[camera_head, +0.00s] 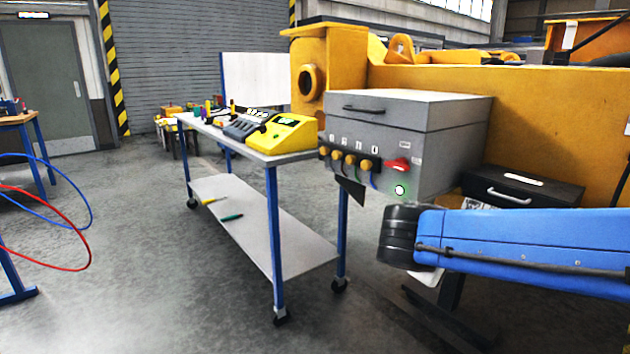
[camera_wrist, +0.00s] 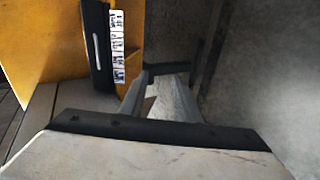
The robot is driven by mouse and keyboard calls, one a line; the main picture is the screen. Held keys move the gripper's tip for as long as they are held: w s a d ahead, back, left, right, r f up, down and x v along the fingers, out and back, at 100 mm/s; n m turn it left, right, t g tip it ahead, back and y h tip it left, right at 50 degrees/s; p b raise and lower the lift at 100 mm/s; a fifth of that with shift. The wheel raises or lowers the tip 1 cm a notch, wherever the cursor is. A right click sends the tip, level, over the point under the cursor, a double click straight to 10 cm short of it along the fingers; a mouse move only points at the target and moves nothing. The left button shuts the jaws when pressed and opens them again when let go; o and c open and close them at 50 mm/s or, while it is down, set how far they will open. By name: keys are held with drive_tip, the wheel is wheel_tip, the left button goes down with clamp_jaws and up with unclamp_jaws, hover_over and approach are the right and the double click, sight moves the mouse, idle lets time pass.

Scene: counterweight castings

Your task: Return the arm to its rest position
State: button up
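My blue arm (camera_head: 530,238) reaches in from the right edge in the head view. It ends there at a black joint (camera_head: 398,237), in front of the stand below the grey box. My gripper is not clearly visible in the head view. In the wrist view, my gripper (camera_wrist: 167,76) shows as grey metal parts beyond a pale body with a black edge. I see nothing clearly held, but its fingertips are dark and hard to make out.
A grey control box (camera_head: 420,135) with a red switch stands above my arm. A black case (camera_head: 515,188) is beside it, also in the wrist view (camera_wrist: 97,45). A yellow casting (camera_head: 560,120) fills the back right. A blue-legged cart (camera_head: 270,235) stands left; open floor lies further left.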

drive_tip(key=s+d+f+m+g+y, duration=0.35)
drive_tip(key=s+f, duration=0.35)
drive_tip(key=s, duration=0.4)
drive_tip(key=s+a+f+m+y, duration=0.3)
drive_tip(key=s+a+y, duration=0.2)
drive_tip(key=s, duration=0.1)
drive_tip(key=shift+f+t, duration=0.3)
drive_tip(key=shift+t, duration=0.15)
drive_tip(key=shift+a+m+y, duration=0.1)
drive_tip(key=shift+m+y, duration=0.15)
